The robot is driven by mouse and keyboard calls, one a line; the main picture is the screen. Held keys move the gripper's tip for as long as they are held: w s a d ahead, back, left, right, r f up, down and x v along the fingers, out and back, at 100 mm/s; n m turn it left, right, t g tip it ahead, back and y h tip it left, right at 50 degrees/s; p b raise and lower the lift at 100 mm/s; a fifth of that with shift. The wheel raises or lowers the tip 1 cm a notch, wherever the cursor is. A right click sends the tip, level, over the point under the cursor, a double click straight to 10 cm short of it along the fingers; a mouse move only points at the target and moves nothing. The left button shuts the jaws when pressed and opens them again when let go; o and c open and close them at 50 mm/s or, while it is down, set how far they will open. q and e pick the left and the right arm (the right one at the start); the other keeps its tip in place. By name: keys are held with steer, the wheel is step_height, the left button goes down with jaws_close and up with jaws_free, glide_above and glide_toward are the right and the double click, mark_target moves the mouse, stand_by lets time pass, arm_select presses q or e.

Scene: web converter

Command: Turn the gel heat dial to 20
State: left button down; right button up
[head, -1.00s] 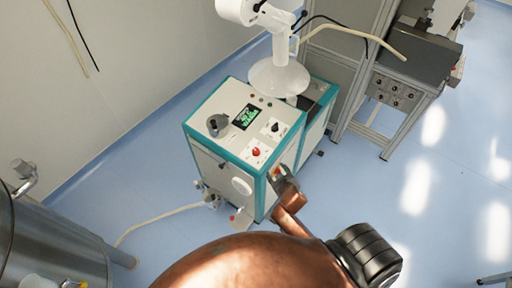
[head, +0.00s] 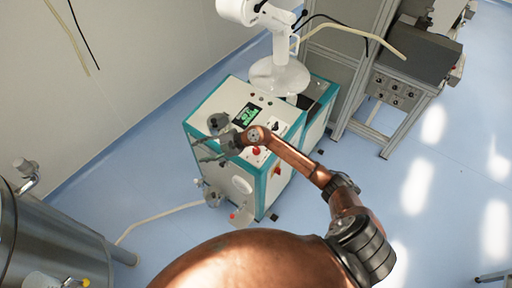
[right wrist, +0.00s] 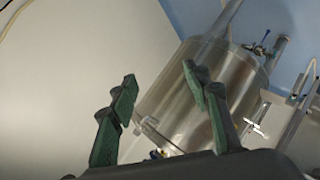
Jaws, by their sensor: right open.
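A white and teal machine (head: 207,175) stands on the floor, with a control panel on its sloped top. My right gripper (head: 203,149) is open and empty over the front left of the panel, just below the grey dial in the picture. Whether it touches anything is unclear. In the right wrist view its two fingers (right wrist: 160,100) are apart with no dial between them. My left gripper is not in view.
A white stand-like unit (head: 275,75) rises behind the panel. My right forearm hides part of the panel's right side. A steel tank (head: 45,235) is at lower left, and it seems to fill the wrist view (right wrist: 190,95).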

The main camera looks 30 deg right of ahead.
steer(key=d+f+g+h, duration=0.4)
steer(key=d+f+h, duration=0.15)
steer(key=d, duration=0.45)
steer(key=m+g+h, duration=0.3)
steer(key=h, duration=0.2)
glide_above(256, 148)
steer(key=shift+s+a+y, duration=0.2)
steer(key=shift+s+y, duration=0.05)
steer(key=shift+s+d+f, duration=0.1)
steer(key=shift+d+f, duration=0.1)
steer(key=f+p, duration=0.1)
steer(key=f, duration=0.6)
steer(key=shift+w+f, duration=0.1)
steer(key=shift+w, duration=0.1)
steer(key=shift+c, duration=0.7)
steer(key=c, duration=1)
steer(key=shift+n, duration=0.4)
